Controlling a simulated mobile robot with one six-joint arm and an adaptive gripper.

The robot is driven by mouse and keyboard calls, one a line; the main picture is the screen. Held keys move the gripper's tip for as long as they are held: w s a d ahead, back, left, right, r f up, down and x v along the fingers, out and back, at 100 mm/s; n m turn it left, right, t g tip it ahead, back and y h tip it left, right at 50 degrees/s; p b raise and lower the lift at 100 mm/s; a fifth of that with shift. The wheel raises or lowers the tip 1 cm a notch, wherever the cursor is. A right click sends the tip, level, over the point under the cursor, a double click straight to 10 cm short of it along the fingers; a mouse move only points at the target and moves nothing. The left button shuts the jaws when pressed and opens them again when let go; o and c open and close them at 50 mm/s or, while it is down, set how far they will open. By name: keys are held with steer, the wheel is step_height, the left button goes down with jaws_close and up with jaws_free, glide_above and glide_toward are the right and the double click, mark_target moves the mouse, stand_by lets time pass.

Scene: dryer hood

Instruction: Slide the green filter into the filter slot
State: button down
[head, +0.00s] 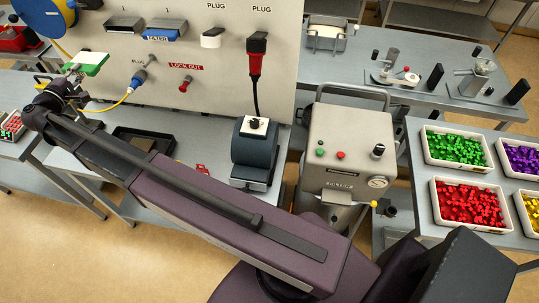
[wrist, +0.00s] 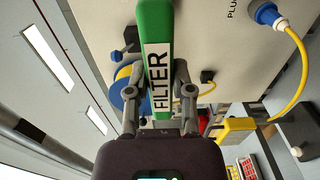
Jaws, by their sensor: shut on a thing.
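The green filter (head: 90,60) is at the upper left in the head view, in front of the panel's left part and apart from both slots there. My gripper (head: 74,72) is shut on it. In the wrist view the green filter (wrist: 155,22) stands lengthwise between the fingers of my gripper (wrist: 157,75), with a white FILTER label facing the camera. On the panel, a grey slot (head: 124,25) is at the left. Beside it, a second slot (head: 167,24) has a blue piece (head: 160,35) with a FILTER label in it. The slot interiors are hard to see.
The pale panel (head: 215,60) also carries a blue plug with a yellow cable (head: 112,107), a red lockout piece (head: 185,84) and a black-red plug (head: 256,58). A blue reel (head: 48,15) is at the left. A black tray (head: 143,144) lies on the bench below.

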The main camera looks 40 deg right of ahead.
steer(key=shift+f, duration=0.1)
stand_by(0.3)
step_height(320, 180, down, 16)
steer(key=b, duration=1.6)
